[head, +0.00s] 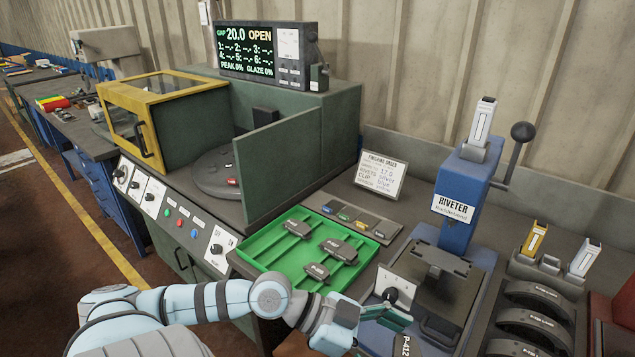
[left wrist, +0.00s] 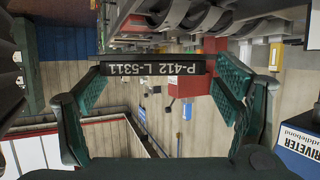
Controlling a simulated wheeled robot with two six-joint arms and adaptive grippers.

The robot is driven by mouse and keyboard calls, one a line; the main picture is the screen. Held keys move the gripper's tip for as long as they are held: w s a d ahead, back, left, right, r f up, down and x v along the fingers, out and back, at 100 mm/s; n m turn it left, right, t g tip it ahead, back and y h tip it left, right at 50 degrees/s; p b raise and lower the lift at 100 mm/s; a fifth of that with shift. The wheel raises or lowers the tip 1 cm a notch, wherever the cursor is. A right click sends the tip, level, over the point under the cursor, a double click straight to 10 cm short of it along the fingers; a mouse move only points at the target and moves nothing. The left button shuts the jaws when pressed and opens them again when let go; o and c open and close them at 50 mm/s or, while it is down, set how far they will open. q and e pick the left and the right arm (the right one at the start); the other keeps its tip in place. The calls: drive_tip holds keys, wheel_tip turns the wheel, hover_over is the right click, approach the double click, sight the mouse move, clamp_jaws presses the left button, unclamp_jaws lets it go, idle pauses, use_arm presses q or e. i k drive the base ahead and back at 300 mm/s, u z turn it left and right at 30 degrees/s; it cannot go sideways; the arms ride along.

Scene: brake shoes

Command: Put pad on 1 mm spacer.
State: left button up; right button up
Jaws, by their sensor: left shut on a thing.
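My left gripper (head: 372,314) is shut on a dark pad marked P-412 L-5311 (left wrist: 158,68). The pad spans between both fingertips in the left wrist view, and part of it (head: 403,346) shows at the bottom of the head view. The gripper is in front of the riveter base, right of the green tray. A flat grey holder (head: 374,233) with several small coloured pieces lies behind the tray; they may be the spacers, but I cannot read which is 1 mm. My right gripper is not in view.
The green tray (head: 246,254) holds several dark pads. The blue riveter (head: 462,190) stands at right, with a lever and a switch panel (head: 396,284) near my gripper. Curved shoes (head: 535,297) sit at far right. A machine with a turntable (head: 212,174) stands at left.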

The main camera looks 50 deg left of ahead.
sight(236, 176)
drive_tip(key=z, duration=2.2)
drive_tip(key=k, duration=2.45)
drive_tip(key=u, duration=1.9)
drive_tip(key=i, duration=0.5)
